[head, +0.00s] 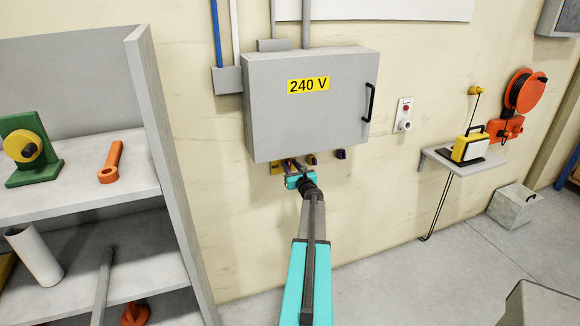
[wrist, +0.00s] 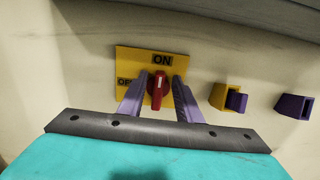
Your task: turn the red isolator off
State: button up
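The red isolator knob (wrist: 158,91) sits on a yellow plate (wrist: 128,62) marked ON at the top and OFF at the left, partly covered. The knob is upright, its white mark toward ON. My gripper (wrist: 160,82) has one finger on each side of the knob, with narrow gaps showing, so it looks open around it. In the head view my gripper (head: 296,172) is just under the grey 240 V cabinet (head: 300,115) and hides most of the isolator.
A yellow socket (wrist: 228,97) with a purple flap and a purple socket (wrist: 293,106) are right of the isolator. The cabinet's underside is close above. A grey shelf unit (head: 165,150) stands at left. A small wall shelf (head: 440,160) with a yellow lamp is at right.

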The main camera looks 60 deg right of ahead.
jog(key=shift+c, duration=0.2)
grip_shut()
jog(key=b, duration=0.2)
jog(key=n+b, duration=0.1)
jog(key=b, duration=0.1)
jog(key=shift+a+f, duration=0.1)
jog(key=shift+f, duration=0.15)
jog(key=shift+w+n+b, duration=0.1)
jog(key=shift+n+b, duration=0.3)
jog(key=n+b, duration=0.5)
jog(key=b, duration=0.4)
jog(key=a+f+n+b, duration=0.1)
jog(key=n+b, duration=0.4)
jog(key=b, duration=0.4)
jog(key=w+n+b, duration=0.1)
jog(key=n+b, duration=0.4)
jog(key=b, duration=0.4)
jog(key=shift+a+f+n, duration=0.2)
jog(key=shift+f+n, duration=0.15)
jog(key=shift+n, duration=0.05)
jog(key=shift+n+b, duration=0.3)
jog(key=shift+b, duration=0.15)
